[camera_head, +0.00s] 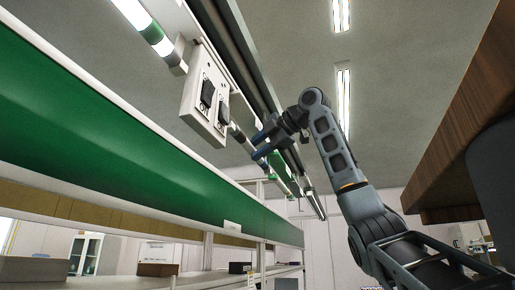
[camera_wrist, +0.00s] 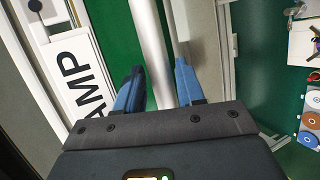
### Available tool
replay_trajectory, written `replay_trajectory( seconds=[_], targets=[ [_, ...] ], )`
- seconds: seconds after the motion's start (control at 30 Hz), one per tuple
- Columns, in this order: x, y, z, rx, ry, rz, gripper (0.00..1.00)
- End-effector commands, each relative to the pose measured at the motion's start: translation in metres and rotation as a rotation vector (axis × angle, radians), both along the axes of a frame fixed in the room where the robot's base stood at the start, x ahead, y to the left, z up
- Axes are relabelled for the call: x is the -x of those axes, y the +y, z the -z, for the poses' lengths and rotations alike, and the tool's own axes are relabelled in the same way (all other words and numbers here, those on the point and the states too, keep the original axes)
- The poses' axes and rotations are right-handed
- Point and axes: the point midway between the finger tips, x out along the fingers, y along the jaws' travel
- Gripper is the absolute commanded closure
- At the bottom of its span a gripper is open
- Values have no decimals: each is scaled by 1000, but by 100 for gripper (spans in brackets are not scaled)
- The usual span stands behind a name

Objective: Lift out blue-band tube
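In the wrist view a pale tube (camera_wrist: 150,45) runs between the two blue fingers of my gripper (camera_wrist: 158,85). The fingers stand apart on either side of it, with a narrow gap visible at the left finger. No blue band shows on this stretch; its lower part is hidden behind my gripper body. In the head view my gripper (camera_head: 264,141) is up at the lamp rail (camera_head: 242,60), by a tube section beyond the switch box. Another white tube (camera_head: 133,12) at upper left carries dark green bands near its grey end holder (camera_head: 178,55).
A white switch box (camera_head: 205,95) hangs between the tube sections. A long green panel (camera_head: 120,130) lies below the rail at left. A wooden edge (camera_head: 460,120) juts in at right. In the wrist view, a white label plate (camera_wrist: 78,75) reading "AMP" lies left of the fingers.

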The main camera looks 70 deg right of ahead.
Motion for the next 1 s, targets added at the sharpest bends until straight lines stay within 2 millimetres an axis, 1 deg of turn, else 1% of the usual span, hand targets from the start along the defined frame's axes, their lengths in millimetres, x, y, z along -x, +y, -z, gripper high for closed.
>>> replay_trajectory(
  seconds=[0.03,0.3,0.37,0.4,0.63,1.0],
  targets=[
    [0,0,0,0,0,0,67],
    [0,0,0,0,0,0,93],
    [0,0,0,0,0,0,99],
    [0,0,0,0,0,0,100],
    [0,0,-2,0,0,0,100],
    [0,0,-12,-1,1,1,100]
  ],
)
